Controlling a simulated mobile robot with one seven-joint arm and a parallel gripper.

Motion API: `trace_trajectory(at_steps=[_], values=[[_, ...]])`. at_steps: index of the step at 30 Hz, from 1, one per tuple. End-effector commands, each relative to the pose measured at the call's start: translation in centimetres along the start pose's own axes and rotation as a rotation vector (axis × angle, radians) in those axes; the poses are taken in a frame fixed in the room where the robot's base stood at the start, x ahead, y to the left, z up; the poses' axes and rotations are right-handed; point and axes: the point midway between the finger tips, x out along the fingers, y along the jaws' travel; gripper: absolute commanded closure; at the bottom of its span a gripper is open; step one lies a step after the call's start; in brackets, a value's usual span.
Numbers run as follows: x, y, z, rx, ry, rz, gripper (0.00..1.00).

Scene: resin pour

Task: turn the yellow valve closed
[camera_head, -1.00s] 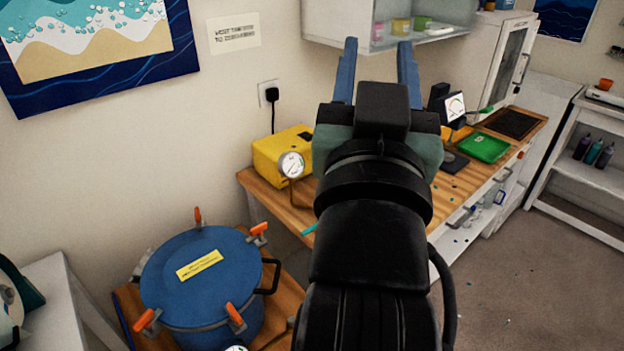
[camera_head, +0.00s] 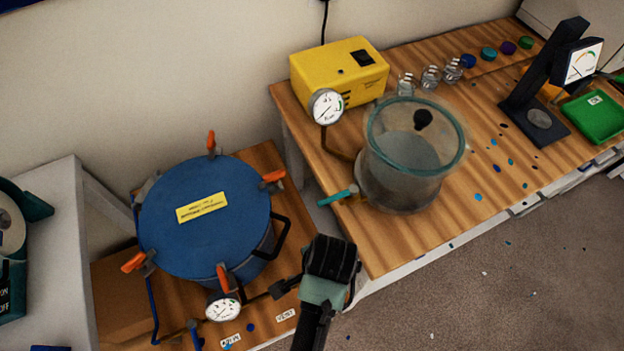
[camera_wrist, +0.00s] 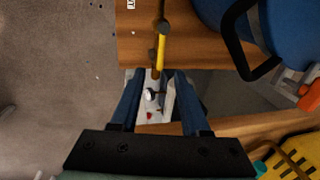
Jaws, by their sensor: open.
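The yellow valve handle (camera_wrist: 162,48) shows in the wrist view as a thin bar over the wooden stand, lengthwise in line with my fingers. Its near end lies just beyond the gap between my fingertips. My gripper (camera_wrist: 154,78) is open and empty, with one blue finger on either side of that gap. In the head view my gripper (camera_head: 329,262) is right of the blue pressure pot (camera_head: 205,225); its fingers and the yellow handle are hidden there. A dark pipe (camera_head: 284,287) runs from the pot toward my gripper.
A pressure gauge (camera_head: 223,308) sits at the pot's front. The wooden bench (camera_head: 385,250) carries a glass chamber (camera_head: 410,160) with a teal valve (camera_head: 338,196), and a yellow pump (camera_head: 338,75). Open floor (camera_head: 450,300) lies to the right.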

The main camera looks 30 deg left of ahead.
Motion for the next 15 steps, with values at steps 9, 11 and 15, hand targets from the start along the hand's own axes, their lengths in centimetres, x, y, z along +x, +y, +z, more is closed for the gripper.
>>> trace_trajectory(at_steps=[9, 11, 15], values=[[6.3, -0.1, -0.1, -0.002, 0.001, 0.0, 0.54], [7.2, -0.1, -0.1, -0.002, 0.001, 0.0, 0.54], [8.4, -0.1, -0.1, -0.002, 0.003, -0.002, 0.54]])
